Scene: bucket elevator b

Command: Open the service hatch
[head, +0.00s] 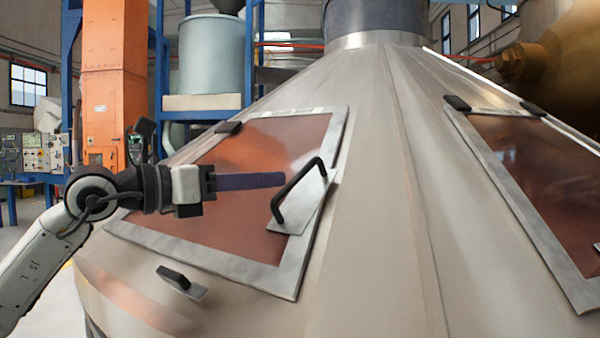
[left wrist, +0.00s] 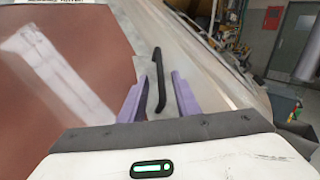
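The service hatch (head: 227,250) is a reddish see-through panel in a grey metal frame on the sloping side of a large metal cone. It looks closed. A black bar handle (head: 298,192) sits on a metal plate at the hatch's right edge. My left gripper (head: 282,180) reaches in from the left, its purple fingers pointing at the handle. In the left wrist view the fingers are apart and the handle (left wrist: 158,82) shows between and beyond their tips. I cannot tell whether they touch it. My right gripper is not in view.
A second framed hatch (head: 535,200) is on the right side of the cone. A small black-handled bracket (head: 181,282) sits below the first hatch. An orange column (head: 112,75) and a control panel (head: 35,153) stand behind at the left.

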